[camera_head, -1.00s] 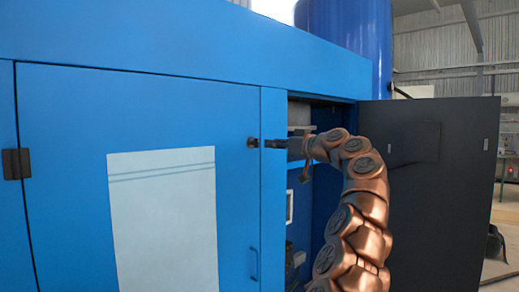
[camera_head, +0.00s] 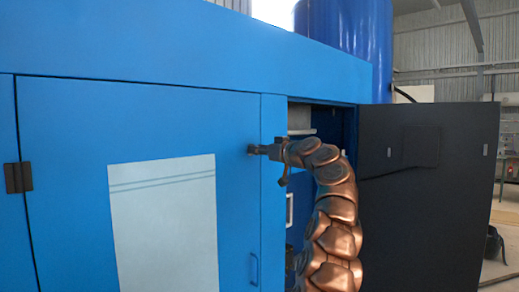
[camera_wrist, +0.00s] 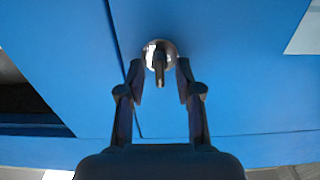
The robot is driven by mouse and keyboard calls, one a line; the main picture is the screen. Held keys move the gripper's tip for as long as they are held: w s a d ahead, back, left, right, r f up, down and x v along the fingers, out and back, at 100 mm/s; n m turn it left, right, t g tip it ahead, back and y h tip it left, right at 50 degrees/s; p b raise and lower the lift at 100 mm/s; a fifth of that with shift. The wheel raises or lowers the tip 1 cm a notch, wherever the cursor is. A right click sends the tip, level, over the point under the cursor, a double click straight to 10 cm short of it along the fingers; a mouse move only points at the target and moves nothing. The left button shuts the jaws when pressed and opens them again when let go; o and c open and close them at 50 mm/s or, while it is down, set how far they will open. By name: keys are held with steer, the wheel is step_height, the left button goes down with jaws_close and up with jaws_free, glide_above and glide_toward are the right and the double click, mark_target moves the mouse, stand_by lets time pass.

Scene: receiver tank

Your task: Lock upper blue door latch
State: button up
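The blue door (camera_head: 60,130) is flush with the cabinet front and carries a pale rectangular panel. The upper latch (camera_head: 251,149) is a small dark part near the door's upper right edge, mostly hidden by my gripper (camera_head: 268,150). In the wrist view the latch (camera_wrist: 158,58) is a round metal base with a dark knob pointing toward me. My gripper (camera_wrist: 160,72) has its two fingers apart, one on each side of the knob. Slim gaps seem to show between fingers and knob; I cannot tell whether either touches.
A dark door (camera_head: 425,200) stands open at the right, beside the cabinet opening behind my arm. A lower blue handle (camera_head: 254,268) sits below the latch. A hinge (camera_head: 18,177) is at the left. A blue tank (camera_head: 345,40) rises behind.

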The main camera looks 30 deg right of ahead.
jaws_close()
steer(key=shift+m, duration=0.3)
stand_by(0.3)
steer(key=shift+d+f+m+p, duration=0.1)
steer(key=shift+m+p, duration=3.45)
steer(key=shift+m, duration=0.75)
steer(key=shift+d+f+m+p, duration=0.1)
steer(key=shift+m+p, duration=3.45)
steer(key=shift+m, duration=0.75)
steer(key=shift+f, duration=0.1)
jaws_free()
